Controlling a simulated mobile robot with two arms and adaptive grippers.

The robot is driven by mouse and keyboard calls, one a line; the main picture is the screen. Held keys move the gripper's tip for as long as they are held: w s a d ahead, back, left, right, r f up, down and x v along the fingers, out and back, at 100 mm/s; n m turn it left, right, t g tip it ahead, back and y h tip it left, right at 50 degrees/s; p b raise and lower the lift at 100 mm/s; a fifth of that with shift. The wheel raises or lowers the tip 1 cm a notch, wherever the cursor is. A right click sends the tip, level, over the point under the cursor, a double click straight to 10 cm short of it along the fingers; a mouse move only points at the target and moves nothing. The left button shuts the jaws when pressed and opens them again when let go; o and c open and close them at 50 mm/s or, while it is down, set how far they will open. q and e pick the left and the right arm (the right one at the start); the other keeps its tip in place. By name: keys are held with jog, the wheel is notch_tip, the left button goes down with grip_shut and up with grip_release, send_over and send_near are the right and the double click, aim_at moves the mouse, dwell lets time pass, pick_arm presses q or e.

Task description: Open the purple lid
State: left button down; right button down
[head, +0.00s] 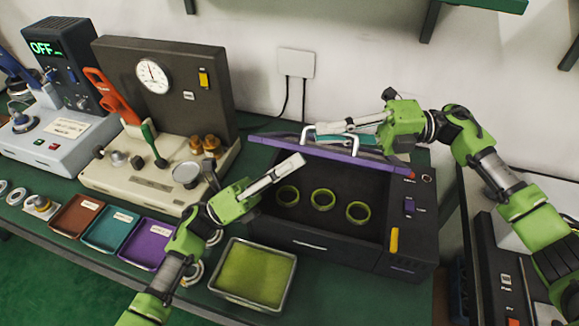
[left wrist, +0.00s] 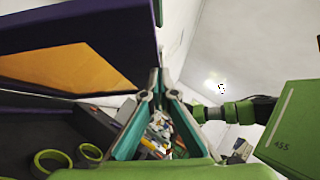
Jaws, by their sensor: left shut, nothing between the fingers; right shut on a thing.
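The purple lid (head: 268,140) of the dark box is raised and shows nearly edge-on along the box's back. It also shows in the left wrist view (left wrist: 75,22), large at upper left, with an orange panel on it. My right gripper (head: 318,132) is shut on the pale handle (head: 304,138) at the lid's upper edge; the fingers partly hide the grip. My left gripper (head: 302,158) is shut and empty, its tips above the open box just in front of the lid. It also shows in the left wrist view (left wrist: 160,82).
Inside the box (head: 310,245) lie three green rings (head: 322,199). A tray with a green-yellow bottom (head: 291,281) stands in front of it. A gauge machine (head: 213,90) and brown, teal and purple trays (head: 148,246) are to the left.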

pick_arm(q)
jog(key=shift+w+r, duration=0.15)
jog(key=shift+r, duration=0.2)
pick_arm(e)
jog(key=shift+s+a+f, duration=0.2)
jog(key=shift+s+f, duration=0.2)
jog(key=shift+f, duration=0.2)
jog(key=c, duration=2.4)
grip_release()
jog(key=shift+c, duration=0.2)
pick_arm(q)
jog(key=shift+r, duration=0.1)
pick_arm(e)
jog(key=shift+d, duration=0.1)
